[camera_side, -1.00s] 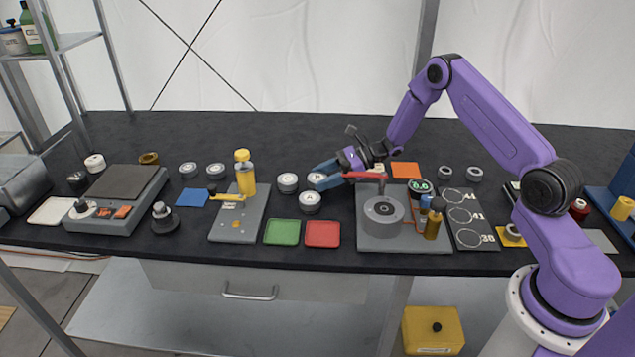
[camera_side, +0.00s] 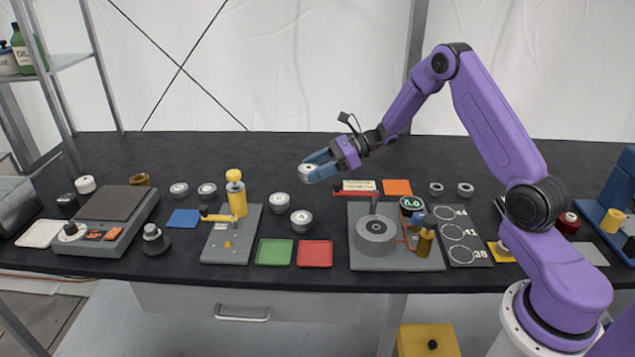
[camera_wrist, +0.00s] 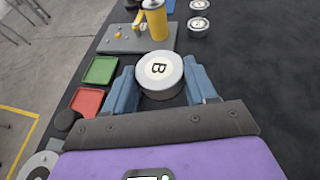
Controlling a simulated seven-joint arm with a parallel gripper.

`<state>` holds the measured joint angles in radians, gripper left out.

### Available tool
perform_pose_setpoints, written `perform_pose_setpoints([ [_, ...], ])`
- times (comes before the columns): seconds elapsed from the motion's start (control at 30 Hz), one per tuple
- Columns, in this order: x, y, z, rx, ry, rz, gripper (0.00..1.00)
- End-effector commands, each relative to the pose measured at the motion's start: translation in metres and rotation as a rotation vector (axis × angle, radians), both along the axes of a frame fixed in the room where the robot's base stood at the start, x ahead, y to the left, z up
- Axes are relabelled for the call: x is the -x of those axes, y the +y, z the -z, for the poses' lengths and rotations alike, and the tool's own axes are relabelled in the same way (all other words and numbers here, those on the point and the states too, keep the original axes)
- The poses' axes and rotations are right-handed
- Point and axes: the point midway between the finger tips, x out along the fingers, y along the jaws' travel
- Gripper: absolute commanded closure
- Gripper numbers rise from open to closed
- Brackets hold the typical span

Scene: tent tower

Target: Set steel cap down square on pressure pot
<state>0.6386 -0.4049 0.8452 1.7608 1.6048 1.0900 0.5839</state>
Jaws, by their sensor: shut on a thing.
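My gripper (camera_side: 318,167) has blue fingers and is shut on a round steel cap (camera_side: 308,170), held in the air above the table. In the wrist view the cap (camera_wrist: 159,72) sits between the two fingers, with a white top marked with a letter like B. The pressure pot (camera_side: 375,236) is a grey round pot on a grey plate, below and to the right of my gripper in the side view. A red bar (camera_side: 352,192) reaches over the pot's top from behind. A green-lit gauge (camera_side: 411,204) stands beside the pot.
Two other caps (camera_side: 279,202) (camera_side: 301,220) stand left of the pot. Green (camera_side: 274,252) and red (camera_side: 315,253) trays lie in front. A yellow-topped press (camera_side: 237,195) stands further left, and a size board (camera_side: 462,236) to the pot's right.

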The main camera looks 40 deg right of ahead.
Motion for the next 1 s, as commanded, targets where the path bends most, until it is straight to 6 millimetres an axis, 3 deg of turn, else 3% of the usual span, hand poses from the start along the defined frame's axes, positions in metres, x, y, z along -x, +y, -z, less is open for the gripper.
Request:
perform_pose_setpoints([
  [0.67,0.001,0.002,-0.111,0.000,-0.005,-0.005,0.85],
  [1.0,0.054,0.058,-0.081,-0.002,0.004,-0.360,0.85],
])
